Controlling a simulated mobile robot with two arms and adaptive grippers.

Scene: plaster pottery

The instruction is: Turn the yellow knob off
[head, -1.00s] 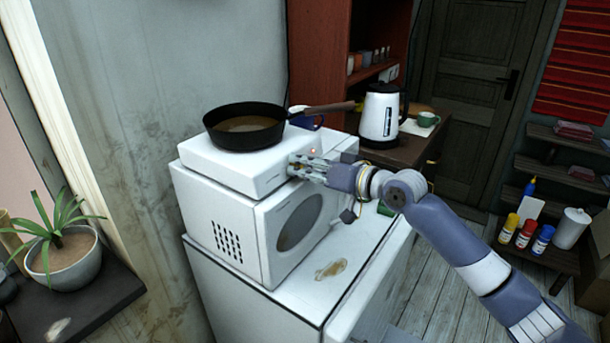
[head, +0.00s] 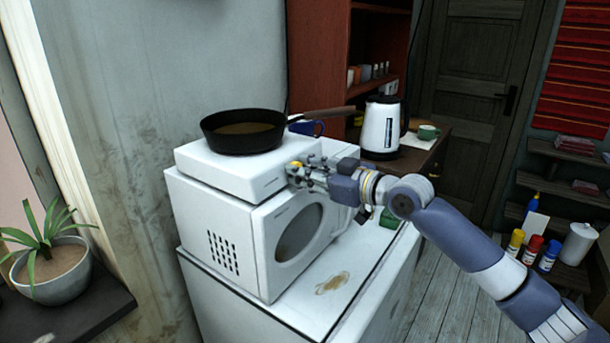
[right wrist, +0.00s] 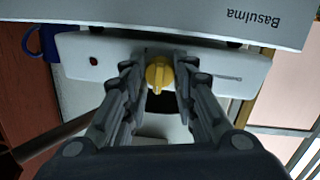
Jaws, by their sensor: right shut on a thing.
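The yellow knob (right wrist: 159,75) is on the front face of the white hotplate (head: 215,172). In the right wrist view it sits between the two fingers of my right gripper (right wrist: 160,82), which are closed on its sides. In the head view a bit of the yellow knob (head: 296,164) shows at the fingertips of my right gripper (head: 294,175). A small red light or mark (right wrist: 94,61) shows on the hotplate's front in the right wrist view. My left gripper is not in view.
A black pan (head: 242,135) stands on the hotplate, its handle pointing right. The hotplate rests on a white microwave (head: 230,250). A white kettle (head: 381,130) and a green cup (head: 428,132) stand behind. A potted plant (head: 50,270) is at the left.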

